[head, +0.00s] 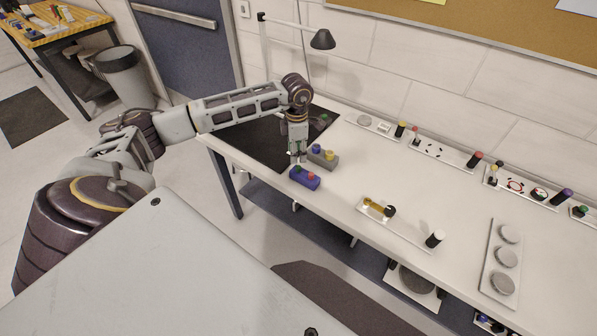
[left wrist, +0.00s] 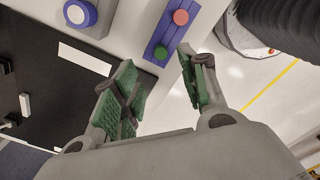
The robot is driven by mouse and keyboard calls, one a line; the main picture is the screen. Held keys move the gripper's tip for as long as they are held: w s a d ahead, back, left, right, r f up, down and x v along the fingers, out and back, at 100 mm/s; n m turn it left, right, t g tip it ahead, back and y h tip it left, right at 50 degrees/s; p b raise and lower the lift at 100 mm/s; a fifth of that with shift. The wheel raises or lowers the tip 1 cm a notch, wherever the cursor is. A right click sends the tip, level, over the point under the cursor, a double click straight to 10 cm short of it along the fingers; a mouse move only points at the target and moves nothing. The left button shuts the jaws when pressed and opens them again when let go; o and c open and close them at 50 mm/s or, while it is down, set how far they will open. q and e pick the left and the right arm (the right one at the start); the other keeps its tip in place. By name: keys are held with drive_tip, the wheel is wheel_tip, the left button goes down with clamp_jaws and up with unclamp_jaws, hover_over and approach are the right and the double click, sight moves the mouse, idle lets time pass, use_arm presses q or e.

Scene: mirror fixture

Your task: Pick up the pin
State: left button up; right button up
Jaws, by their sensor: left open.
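My left gripper (head: 297,156) is over the front left of the white table, pointing down beside a blue block (head: 304,178). In the left wrist view its green-padded fingers (left wrist: 162,80) are apart with nothing between them. The blue block (left wrist: 171,32) carries a round red peg (left wrist: 181,17) and a round green peg (left wrist: 161,52), just beyond the fingertips. I cannot tell which piece is the pin. My right gripper is not in view.
A black mat (head: 262,141) lies at the table's left end, beside a desk lamp (head: 322,40). A plate with a yellow piece (head: 374,203) lies to the right. Several small fixtures line the back edge. A plate with round grey discs (head: 503,258) lies front right.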

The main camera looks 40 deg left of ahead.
sight(299, 167)
use_arm(q)
drive_tip(key=shift+f+b, duration=0.3)
drive_tip(key=shift+f, duration=0.8)
drive_tip(key=shift+f+b, duration=0.35)
drive_tip(key=shift+f, duration=0.1)
drive_tip(key=shift+d+f+b, duration=0.15)
drive_tip(key=shift+f+b, duration=0.3)
drive_tip(key=shift+f, duration=0.5)
drive_tip(key=shift+d+f+b, duration=0.1)
drive_tip(key=shift+f+b, duration=0.35)
drive_tip(key=shift+f, duration=0.6)
drive_tip(key=shift+w+f, duration=0.1)
drive_tip(key=c, duration=0.8)
clamp_jaws()
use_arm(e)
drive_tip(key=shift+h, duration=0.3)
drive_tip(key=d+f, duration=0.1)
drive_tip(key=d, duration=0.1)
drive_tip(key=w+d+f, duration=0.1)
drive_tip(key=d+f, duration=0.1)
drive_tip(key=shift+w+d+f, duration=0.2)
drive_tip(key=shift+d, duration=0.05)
